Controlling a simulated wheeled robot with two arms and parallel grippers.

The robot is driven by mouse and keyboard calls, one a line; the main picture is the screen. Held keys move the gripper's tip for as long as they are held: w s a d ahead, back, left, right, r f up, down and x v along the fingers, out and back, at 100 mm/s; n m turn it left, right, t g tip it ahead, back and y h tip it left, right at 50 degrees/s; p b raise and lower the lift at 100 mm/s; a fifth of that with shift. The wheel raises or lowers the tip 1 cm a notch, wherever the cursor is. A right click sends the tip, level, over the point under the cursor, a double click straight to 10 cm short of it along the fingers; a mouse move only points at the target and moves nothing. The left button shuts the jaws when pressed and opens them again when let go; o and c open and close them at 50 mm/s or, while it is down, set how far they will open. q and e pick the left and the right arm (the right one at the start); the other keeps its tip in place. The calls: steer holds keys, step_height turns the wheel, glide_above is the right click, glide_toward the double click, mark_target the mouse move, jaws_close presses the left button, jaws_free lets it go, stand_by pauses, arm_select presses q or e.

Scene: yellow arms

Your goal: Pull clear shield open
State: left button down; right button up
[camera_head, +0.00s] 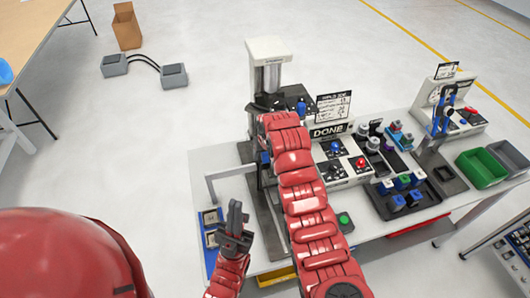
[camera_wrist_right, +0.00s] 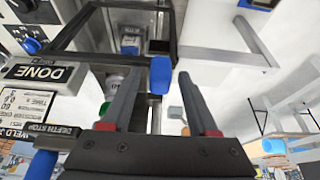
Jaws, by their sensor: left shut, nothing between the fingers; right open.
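The clear shield's dark frame (camera_wrist_right: 215,53) crosses the upper part of the right wrist view. A blue knob (camera_wrist_right: 160,75) shows at this frame. My right gripper (camera_wrist_right: 158,74) is open, with the knob appearing between its fingertips; I cannot tell whether they touch it. In the head view my right arm ends at the press station (camera_head: 269,62) and hides most of the shield and the fingertips. My left gripper (camera_head: 236,208) is shut and empty, low over the left part of the table, beside a blue tray (camera_head: 208,256).
The white table (camera_head: 370,225) holds a DONE panel (camera_head: 326,131), a black parts tray (camera_head: 410,208), and green (camera_head: 481,168) and grey (camera_head: 510,157) bins on the right. A grey bent rail (camera_head: 212,190) stands near my left gripper. A green button (camera_head: 344,219) sits near the front edge.

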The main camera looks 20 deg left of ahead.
jaws_close()
stand_by(1.3)
